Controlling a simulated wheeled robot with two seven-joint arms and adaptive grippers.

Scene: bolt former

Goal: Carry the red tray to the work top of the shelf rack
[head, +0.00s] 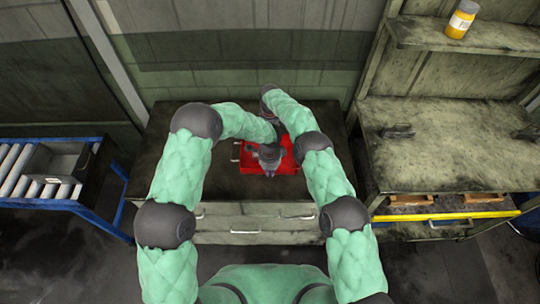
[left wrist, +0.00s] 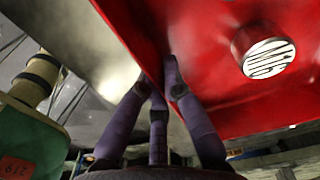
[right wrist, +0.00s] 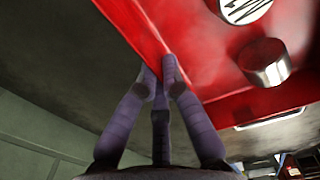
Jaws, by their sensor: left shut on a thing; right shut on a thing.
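The red tray (head: 288,161) is over the dark workbench in front of me, partly covered by my arms. My left gripper (head: 269,173) is at its near edge; in the left wrist view its fingers (left wrist: 168,75) are shut on the tray's wall (left wrist: 215,90). My right gripper is hidden by the arms in the head view; in the right wrist view its fingers (right wrist: 163,75) are shut on the tray wall (right wrist: 205,75). A metal cylinder (right wrist: 265,65) stands inside. I cannot tell whether the tray touches the bench. The rack's work top (head: 455,150) is at the right.
A roller conveyor with a grey bin (head: 55,162) stands at the left. The workbench has drawers (head: 255,225) in front.

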